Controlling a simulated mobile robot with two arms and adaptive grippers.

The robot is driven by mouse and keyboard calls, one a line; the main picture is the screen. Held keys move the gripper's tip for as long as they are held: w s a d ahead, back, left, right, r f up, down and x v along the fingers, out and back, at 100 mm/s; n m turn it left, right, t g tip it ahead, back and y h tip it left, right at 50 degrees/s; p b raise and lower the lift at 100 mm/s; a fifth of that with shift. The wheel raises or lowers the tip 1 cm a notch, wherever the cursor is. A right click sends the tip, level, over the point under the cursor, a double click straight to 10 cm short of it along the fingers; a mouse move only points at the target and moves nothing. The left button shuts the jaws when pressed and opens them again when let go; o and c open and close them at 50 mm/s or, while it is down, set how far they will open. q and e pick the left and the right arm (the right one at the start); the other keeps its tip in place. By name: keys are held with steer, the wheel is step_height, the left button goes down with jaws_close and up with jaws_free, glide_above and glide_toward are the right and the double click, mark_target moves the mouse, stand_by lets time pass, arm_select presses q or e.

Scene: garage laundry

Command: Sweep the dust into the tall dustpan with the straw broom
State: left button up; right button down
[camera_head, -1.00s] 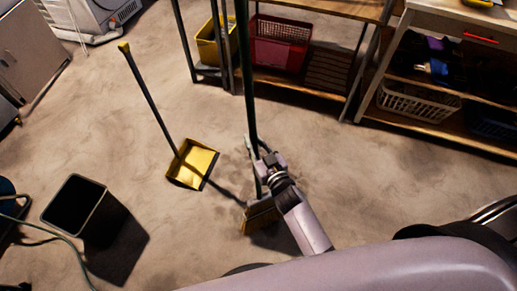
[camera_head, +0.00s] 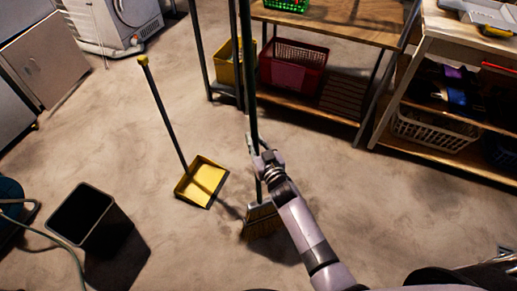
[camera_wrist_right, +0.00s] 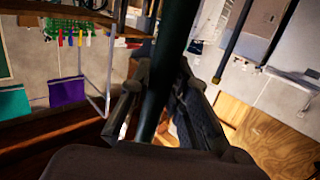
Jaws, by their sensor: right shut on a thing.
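The straw broom (camera_head: 261,220) stands nearly upright in the head view, its bristles at or near the floor and its dark green handle running up out of the picture. My right gripper (camera_head: 264,164) is shut on the handle, low down near the bristles. The handle (camera_wrist_right: 170,70) also passes between the fingers in the right wrist view. The tall dustpan (camera_head: 204,181) is yellow with a dark upright handle and stands on the floor left of the broom, apart from it. A faint darker patch, perhaps dust, shows around the broom. My left gripper is not in view.
A black open bin (camera_head: 80,213) stands at the left, by a hose (camera_head: 45,232). A wooden shelf unit (camera_head: 330,30) with a red basket (camera_head: 292,66) stands behind the broom. A workbench (camera_head: 450,40) with a white basket (camera_head: 433,130) is at right. The floor between dustpan and bin is clear.

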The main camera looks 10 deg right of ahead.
steer(key=shift+w+a+f, duration=0.1)
steer(key=shift+w+a, duration=0.05)
steer(key=shift+w, duration=0.5)
steer(key=shift+w+a+b, duration=0.15)
steer(key=shift+w+b, duration=0.3)
steer(key=shift+w, duration=0.2)
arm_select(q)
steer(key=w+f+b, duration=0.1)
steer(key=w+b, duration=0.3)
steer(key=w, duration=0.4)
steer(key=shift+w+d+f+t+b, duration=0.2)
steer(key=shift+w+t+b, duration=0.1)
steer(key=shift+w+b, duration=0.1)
arm_select(e)
steer(key=r+x, duration=0.1)
steer(key=x, duration=0.7)
steer(key=shift+w, duration=0.25)
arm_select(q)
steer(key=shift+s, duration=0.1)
arm_select(e)
steer(key=shift+r, duration=0.15)
